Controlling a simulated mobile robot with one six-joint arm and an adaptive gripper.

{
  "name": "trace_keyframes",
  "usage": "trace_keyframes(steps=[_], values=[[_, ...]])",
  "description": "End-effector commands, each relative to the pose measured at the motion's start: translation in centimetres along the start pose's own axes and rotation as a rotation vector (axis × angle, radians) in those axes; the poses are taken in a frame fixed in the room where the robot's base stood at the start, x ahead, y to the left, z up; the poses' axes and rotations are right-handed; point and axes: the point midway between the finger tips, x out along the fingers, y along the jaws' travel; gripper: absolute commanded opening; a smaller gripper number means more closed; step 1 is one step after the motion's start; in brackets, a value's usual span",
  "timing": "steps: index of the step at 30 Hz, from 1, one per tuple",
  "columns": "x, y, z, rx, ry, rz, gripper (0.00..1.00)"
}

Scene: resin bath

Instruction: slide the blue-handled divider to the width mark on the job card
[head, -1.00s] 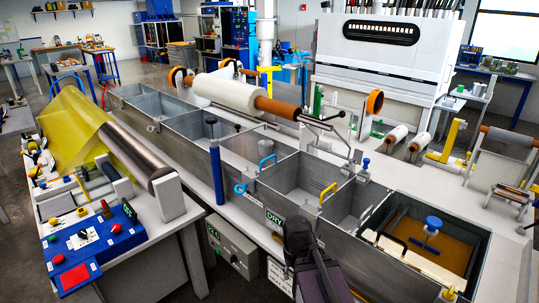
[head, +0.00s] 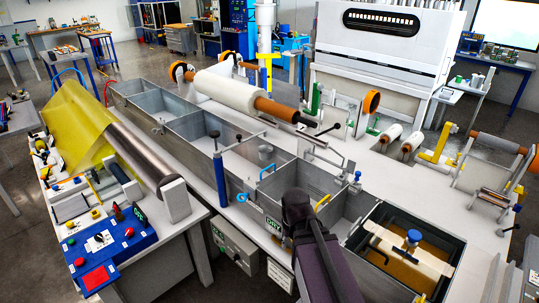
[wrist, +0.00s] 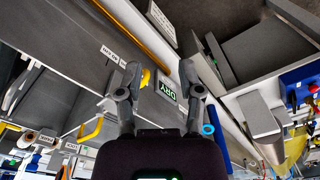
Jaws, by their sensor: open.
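The blue-handled divider (head: 267,169) stands across the long grey tank (head: 190,130) in the head view, left of a yellow-handled divider (head: 322,202). My gripper shows in the wrist view (wrist: 160,88) with its two fingers apart and nothing between them. In the head view, my dark wrist is over the tank's front edge, right of and nearer than the blue handle; the fingertips are hidden. I cannot pick out the blue handle in the wrist view; a yellow handle (wrist: 92,129) shows left of the fingers. A white printed card (head: 280,275) hangs at the front, its text unreadable.
A blue upright post (head: 218,175) and a blue ring (head: 241,198) stand at the tank's front edge, left of my wrist. An amber bath (head: 400,275) lies at the right.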

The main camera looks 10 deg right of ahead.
Motion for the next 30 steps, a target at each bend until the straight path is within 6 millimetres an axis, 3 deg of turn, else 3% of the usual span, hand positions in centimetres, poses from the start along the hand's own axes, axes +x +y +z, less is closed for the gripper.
trace_keyframes(steps=[1, 8, 14, 19, 26, 30], values=[[-2.1, 0.0, -0.4, 0.002, 0.003, 0.000, 0.48], [-6.4, -0.6, -2.3, 0.029, 0.015, -0.004, 0.48], [-9.5, -0.6, -5.4, 0.083, 0.028, -0.013, 0.48], [-11.6, -0.5, -10.8, 0.188, 0.041, -0.029, 0.48], [-12.0, -0.3, -19.1, 0.378, 0.054, -0.060, 0.48], [-11.9, -0.1, -25.1, 0.513, 0.058, -0.083, 0.48]])
